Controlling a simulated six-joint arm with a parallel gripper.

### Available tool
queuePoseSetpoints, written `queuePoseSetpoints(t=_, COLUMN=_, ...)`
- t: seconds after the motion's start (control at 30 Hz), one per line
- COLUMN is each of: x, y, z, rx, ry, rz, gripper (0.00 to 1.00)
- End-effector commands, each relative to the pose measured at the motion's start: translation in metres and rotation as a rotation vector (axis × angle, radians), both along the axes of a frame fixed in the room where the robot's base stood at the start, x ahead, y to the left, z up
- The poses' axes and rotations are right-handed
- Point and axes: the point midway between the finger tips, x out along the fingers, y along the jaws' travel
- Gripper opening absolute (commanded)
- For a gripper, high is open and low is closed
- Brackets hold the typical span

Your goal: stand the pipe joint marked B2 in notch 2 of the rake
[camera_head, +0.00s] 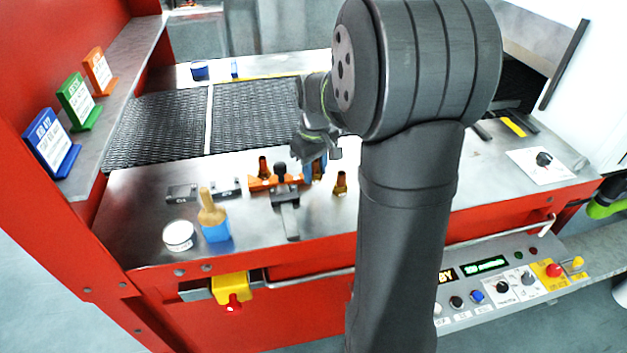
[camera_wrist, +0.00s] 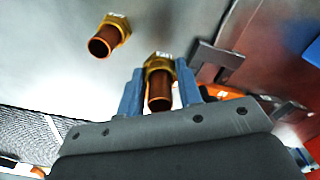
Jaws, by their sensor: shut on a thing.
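My gripper (camera_wrist: 160,95) is shut on a brass and copper pipe joint (camera_wrist: 159,82), held between its blue fingers. In the head view my gripper (camera_head: 317,163) is just right of the orange rake (camera_head: 261,184), and my wrist partly hides the joint. A white tag on the held joint is too blurred to read. A second pipe joint (camera_head: 340,184) stands on the metal top to the right; it also shows in the wrist view (camera_wrist: 108,37). A third joint (camera_head: 263,167) stands upright at the rake; its notch is unclear. Part of the rake (camera_wrist: 224,92) shows right of my fingers.
A black clamp with a metal bar (camera_head: 286,200) stands in front of the rake. The mesh belt (camera_head: 160,125) lies behind. The metal top's right part is fairly clear.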

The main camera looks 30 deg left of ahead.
Motion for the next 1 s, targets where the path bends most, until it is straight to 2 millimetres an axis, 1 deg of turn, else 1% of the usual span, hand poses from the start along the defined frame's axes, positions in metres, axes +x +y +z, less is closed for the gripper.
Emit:
queuePoseSetpoints(t=0.07, x=0.0, y=0.0, z=-0.006, rx=-0.001, ry=0.001, rz=-0.001, gripper=0.04)
queuePoseSetpoints(t=0.3, x=0.0, y=0.0, z=-0.037, rx=-0.001, ry=0.001, rz=-0.001, gripper=0.04)
queuePoseSetpoints(t=0.67, x=0.0, y=0.0, z=-0.041, rx=0.0, ry=0.0, rz=-0.001, gripper=0.04)
queuePoseSetpoints(t=0.7, x=0.0, y=0.0, z=-0.041, rx=0.0, ry=0.0, rz=-0.001, gripper=0.36)
queuePoseSetpoints(t=0.8, x=0.0, y=0.0, z=-0.041, rx=0.0, ry=0.0, rz=-0.001, gripper=0.54)
queuePoseSetpoints(t=1.0, x=0.0, y=0.0, z=-0.041, rx=0.0, ry=0.0, rz=-0.001, gripper=0.54)
